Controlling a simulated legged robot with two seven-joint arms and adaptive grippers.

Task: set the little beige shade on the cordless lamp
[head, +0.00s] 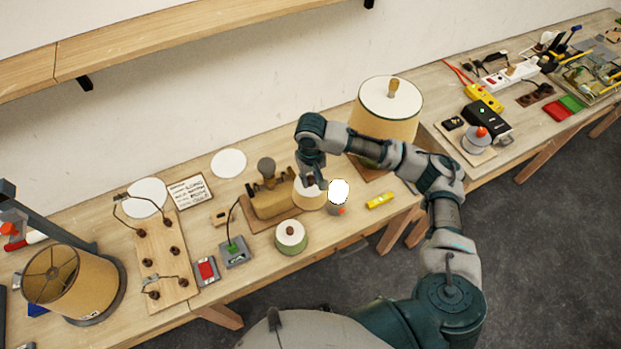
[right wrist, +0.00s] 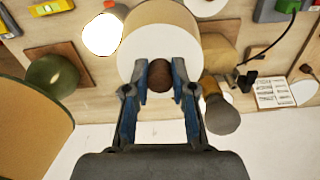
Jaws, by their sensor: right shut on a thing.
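The little beige shade (head: 309,197) has a white top and a brown knob. My right gripper (head: 313,178) is shut on that knob from above; the right wrist view shows both fingers (right wrist: 160,80) on either side of it and the shade (right wrist: 160,15) beyond. The cordless lamp (head: 338,193) shows a bright bulb over a small base with an orange spot. It stands bare just right of the shade. In the right wrist view the lit lamp (right wrist: 102,35) is left of the shade, apart from it. I cannot tell how high the shade hangs. My left gripper is out of view.
A wooden stand (head: 273,205) is close left of the shade. A large lampshade (head: 391,105) stands behind my right arm.

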